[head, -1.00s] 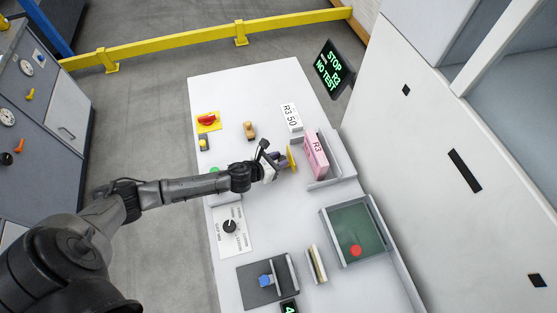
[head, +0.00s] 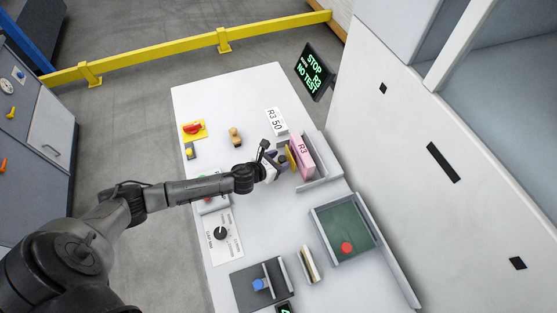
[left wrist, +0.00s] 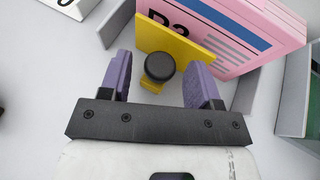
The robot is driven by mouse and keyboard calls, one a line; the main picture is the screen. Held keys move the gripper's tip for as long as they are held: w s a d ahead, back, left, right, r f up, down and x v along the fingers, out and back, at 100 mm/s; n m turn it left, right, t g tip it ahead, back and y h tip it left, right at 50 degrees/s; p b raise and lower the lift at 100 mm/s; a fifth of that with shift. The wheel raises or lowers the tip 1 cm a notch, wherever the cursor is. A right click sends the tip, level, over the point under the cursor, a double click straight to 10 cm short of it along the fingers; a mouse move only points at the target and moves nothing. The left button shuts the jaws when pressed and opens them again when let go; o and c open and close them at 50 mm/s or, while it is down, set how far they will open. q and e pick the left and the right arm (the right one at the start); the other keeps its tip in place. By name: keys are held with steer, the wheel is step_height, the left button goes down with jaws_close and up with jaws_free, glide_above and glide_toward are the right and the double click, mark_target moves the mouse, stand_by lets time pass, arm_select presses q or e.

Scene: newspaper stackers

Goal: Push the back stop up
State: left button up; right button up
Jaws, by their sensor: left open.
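The back stop looks to be the upright yellow plate (head: 290,160) with a round black knob (left wrist: 159,67) on its near face. It stands right against the near side of the pink newspaper stack (head: 302,157) marked R3, with no clear gap visible. The stack also shows in the left wrist view (left wrist: 262,35), behind the plate. My left gripper (left wrist: 158,82) is open, its two purple fingers on either side of the knob and apart from each other. In the head view the left gripper (head: 278,167) is low over the table at the plate. My right gripper is not in view.
A grey metal angled holder (head: 334,170) borders the pink stack. A label R3 50 (head: 276,121) lies behind it. A green tray (head: 335,227) with a red disc, a dial panel (head: 223,236) and a blue-knobbed fixture (head: 247,289) are nearer. A sign (head: 315,70) reads STOP R3 NO TEST.

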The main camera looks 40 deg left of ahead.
arm_select(q)
steer(key=v, duration=1.2)
steer(key=shift+f, duration=0.1)
steer(key=shift+v, duration=0.95)
steer(key=shift+c, duration=0.5)
